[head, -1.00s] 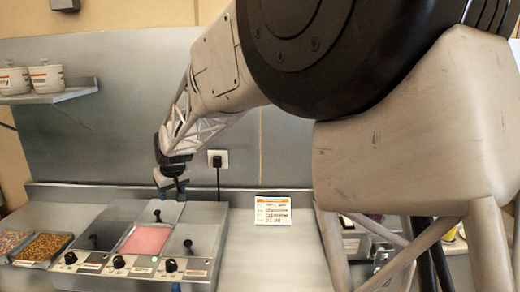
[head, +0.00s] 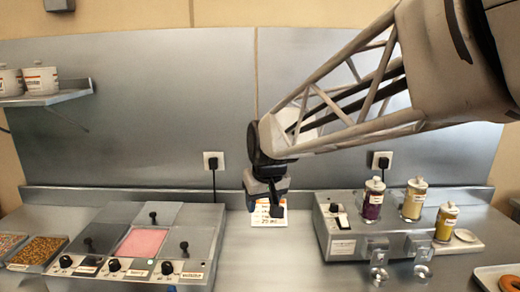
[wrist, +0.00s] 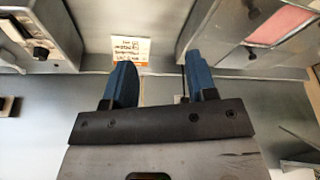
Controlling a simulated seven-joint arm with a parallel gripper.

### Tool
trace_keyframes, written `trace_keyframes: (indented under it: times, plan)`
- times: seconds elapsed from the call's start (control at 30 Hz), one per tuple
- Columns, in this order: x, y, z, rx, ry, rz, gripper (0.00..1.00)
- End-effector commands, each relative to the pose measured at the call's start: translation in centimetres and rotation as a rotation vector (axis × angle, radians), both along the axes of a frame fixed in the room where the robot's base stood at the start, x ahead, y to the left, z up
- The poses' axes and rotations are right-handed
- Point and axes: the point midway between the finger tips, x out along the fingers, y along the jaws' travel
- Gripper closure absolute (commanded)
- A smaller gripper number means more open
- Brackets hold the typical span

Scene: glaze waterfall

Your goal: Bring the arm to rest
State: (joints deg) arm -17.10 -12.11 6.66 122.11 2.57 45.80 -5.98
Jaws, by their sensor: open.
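My gripper (head: 266,203) hangs above the counter in front of the steel back wall, between the two machines, with a printed card (head: 272,217) behind it. In the wrist view its two blue fingers (wrist: 160,85) stand well apart with nothing between them. The card also shows in the wrist view (wrist: 131,48), beyond the fingers. My arm reaches in from the upper right of the head view.
A warmer unit with a pink-filled well (head: 143,243) and black knobs stands left. A dispenser machine (head: 345,245) with several jars stands right. Topping trays (head: 38,252) lie far left; a doughnut (head: 510,283) is at the right.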

Motion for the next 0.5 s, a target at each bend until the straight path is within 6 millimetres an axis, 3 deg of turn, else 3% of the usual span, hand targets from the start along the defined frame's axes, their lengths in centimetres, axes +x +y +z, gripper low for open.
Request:
trace_keyframes:
  times: [0.2, 0.5]
  plan:
    - [-5.0, -5.2, 0.1, -0.006, 0.012, -0.082, 0.48]
    - [-12.1, -10.9, -0.9, -0.014, 0.033, -0.193, 0.48]
